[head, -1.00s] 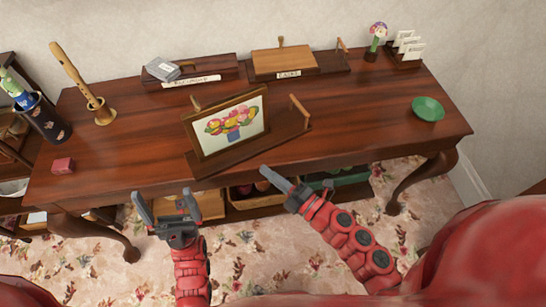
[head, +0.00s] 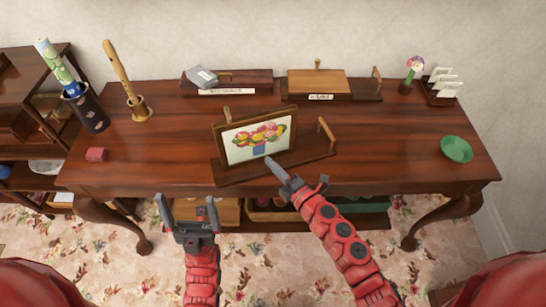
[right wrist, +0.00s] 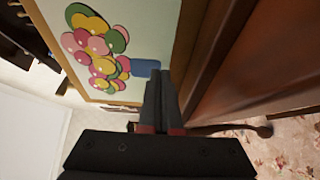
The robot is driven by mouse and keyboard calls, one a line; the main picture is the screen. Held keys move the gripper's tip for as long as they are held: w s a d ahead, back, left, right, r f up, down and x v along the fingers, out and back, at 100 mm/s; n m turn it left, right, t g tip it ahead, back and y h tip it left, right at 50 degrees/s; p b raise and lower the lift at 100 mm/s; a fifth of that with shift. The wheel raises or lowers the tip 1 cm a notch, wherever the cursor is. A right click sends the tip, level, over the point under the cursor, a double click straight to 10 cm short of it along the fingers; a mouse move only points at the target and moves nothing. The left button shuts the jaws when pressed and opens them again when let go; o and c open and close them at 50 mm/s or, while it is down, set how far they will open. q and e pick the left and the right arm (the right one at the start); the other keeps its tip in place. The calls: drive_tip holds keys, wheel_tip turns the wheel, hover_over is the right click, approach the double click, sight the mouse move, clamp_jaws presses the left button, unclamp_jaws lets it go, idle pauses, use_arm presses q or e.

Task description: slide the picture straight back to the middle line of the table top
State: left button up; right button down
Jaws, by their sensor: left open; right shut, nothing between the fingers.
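My left gripper (head: 187,212) is open and empty, in front of the table's front edge.
Two wooden stands (head: 232,88) (head: 319,85) with labels line the back of the table. A green bowl (head: 456,149) is right. Bare wood lies behind the picture.

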drive_tip(key=shift+w+d, duration=0.15)
drive_tip(key=shift+w, duration=0.65)
drive_tip(key=w+b, duration=0.2)
drive_tip(key=w, duration=0.3)
drive_tip(key=w+d+b, duration=0.1)
drive_tip(key=w, duration=0.4)
drive_tip(key=w+d+b, duration=0.1)
drive_tip(key=w+b, duration=0.1)
drive_tip(key=w, duration=0.4)
drive_tip(key=shift+b, duration=0.35)
drive_tip(key=shift+w+d+r, duration=0.1)
drive_tip(key=shift+w, duration=0.35)
drive_tip(key=shift+s, duration=0.15)
